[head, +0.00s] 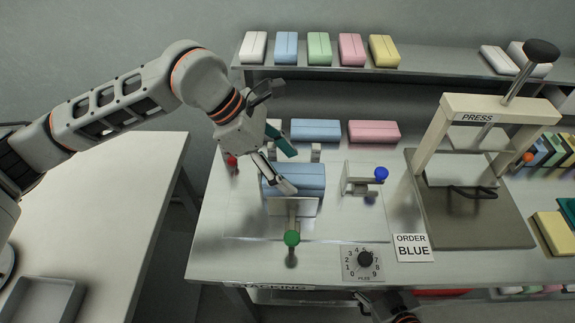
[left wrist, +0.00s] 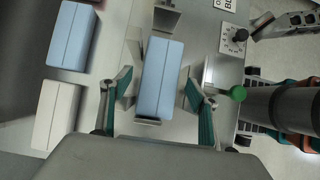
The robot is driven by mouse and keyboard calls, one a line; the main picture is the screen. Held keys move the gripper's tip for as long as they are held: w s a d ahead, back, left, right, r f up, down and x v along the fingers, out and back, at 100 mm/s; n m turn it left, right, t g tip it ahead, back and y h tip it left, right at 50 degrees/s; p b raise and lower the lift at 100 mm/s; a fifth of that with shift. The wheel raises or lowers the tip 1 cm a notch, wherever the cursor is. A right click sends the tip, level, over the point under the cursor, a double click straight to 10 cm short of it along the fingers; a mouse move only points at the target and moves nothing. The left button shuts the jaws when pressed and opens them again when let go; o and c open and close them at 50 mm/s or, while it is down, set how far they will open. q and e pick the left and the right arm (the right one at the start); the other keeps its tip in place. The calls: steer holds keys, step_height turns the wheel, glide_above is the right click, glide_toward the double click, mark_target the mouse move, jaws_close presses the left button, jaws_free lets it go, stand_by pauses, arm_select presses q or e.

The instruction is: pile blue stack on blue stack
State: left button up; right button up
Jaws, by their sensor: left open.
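A blue stack (head: 300,178) sits in the stacking fixture on the table, between its metal stops. My left gripper (head: 288,170) is open just above it and partly hides its top. In the left wrist view this blue stack (left wrist: 160,78) lies between the two spread fingers, with a gap on each side. A second blue stack (head: 315,130) lies behind the fixture at the back of the table; it also shows in the left wrist view (left wrist: 72,37). Part of my right gripper (head: 388,304) shows at the bottom edge, its fingers not clear.
Fixture knobs are green (head: 292,239), blue (head: 381,174) and red (head: 231,160). A pink stack (head: 374,132) lies right of the rear blue one. The press (head: 480,170) stands right, near the "ORDER BLUE" card (head: 413,247) and dial (head: 364,259). The left table (head: 110,200) is mostly bare.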

arm_select(q)
steer(key=v, duration=1.1)
steer(key=shift+r, duration=0.25)
steer(key=shift+a, duration=0.1)
